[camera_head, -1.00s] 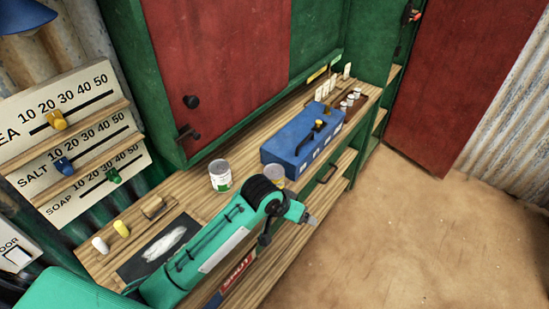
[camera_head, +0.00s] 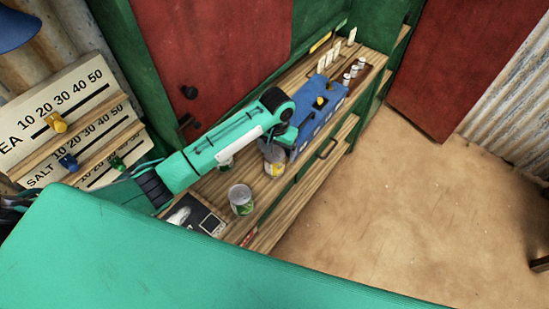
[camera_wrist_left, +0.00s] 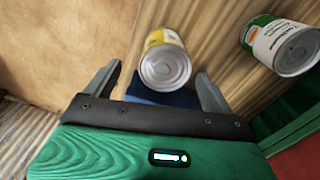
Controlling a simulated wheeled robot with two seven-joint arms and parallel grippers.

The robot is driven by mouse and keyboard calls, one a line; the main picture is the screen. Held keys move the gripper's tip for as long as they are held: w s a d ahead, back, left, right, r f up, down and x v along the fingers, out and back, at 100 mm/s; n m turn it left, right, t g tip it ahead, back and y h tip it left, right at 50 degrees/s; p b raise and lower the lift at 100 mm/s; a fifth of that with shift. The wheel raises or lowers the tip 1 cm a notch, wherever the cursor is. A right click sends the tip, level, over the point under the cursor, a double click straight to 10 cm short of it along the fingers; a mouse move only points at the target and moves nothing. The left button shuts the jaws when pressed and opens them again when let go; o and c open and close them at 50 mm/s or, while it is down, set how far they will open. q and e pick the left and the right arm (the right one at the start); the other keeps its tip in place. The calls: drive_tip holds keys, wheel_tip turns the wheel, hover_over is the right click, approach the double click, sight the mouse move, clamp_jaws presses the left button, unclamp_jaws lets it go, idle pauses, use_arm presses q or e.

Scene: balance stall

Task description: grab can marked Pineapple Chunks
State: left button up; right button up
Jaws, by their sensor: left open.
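A can with a yellow and white label (camera_head: 274,163) stands on the wooden counter beside the blue box; its print is too small to read. In the left wrist view this can (camera_wrist_left: 166,58) shows between the fingers, its grey end toward the camera. My left gripper (camera_head: 281,141) is at this can, open, with a finger on either side (camera_wrist_left: 157,72) and no visible grip. A can with a green label (camera_head: 241,200) stands nearer on the counter. A white and green can (camera_head: 225,164) is partly hidden behind my left arm; a white and green can also shows in the wrist view (camera_wrist_left: 282,45). My right gripper is out of view.
The blue box (camera_head: 325,100) stands close to the yellow can. Small jars (camera_head: 354,71) and upright cards (camera_head: 336,50) are at the far end. A dark slate (camera_head: 196,216) lies at the near end. Red doors (camera_head: 215,50) back the counter; floor is open at right.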

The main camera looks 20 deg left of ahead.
sight(276, 152)
use_arm(q)
drive_tip(key=f, duration=0.1)
drive_tip(key=w+f, duration=0.1)
drive_tip(key=f, duration=0.1)
drive_tip(key=shift+a, duration=0.1)
drive_tip(key=shift+s+f+p, duration=0.1)
drive_tip(key=shift+f+p, duration=0.15)
drive_tip(key=shift+p, duration=0.25)
drive_tip(key=f, duration=0.1)
drive_tip(key=f+p, duration=0.2)
drive_tip(key=f, duration=0.1)
drive_tip(key=shift+s+a, duration=0.25)
drive_tip(key=shift+s, duration=0.05)
drive_tip(key=shift+w+f, duration=0.1)
drive_tip(key=shift+f, duration=0.25)
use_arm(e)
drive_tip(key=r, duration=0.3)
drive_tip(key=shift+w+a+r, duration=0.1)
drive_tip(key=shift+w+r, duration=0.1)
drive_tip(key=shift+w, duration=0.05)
use_arm(q)
drive_tip(key=shift+c, duration=0.2)
drive_tip(key=shift+r, duration=0.1)
drive_tip(key=c, duration=1.3)
drive_tip(key=shift+o, duration=0.2)
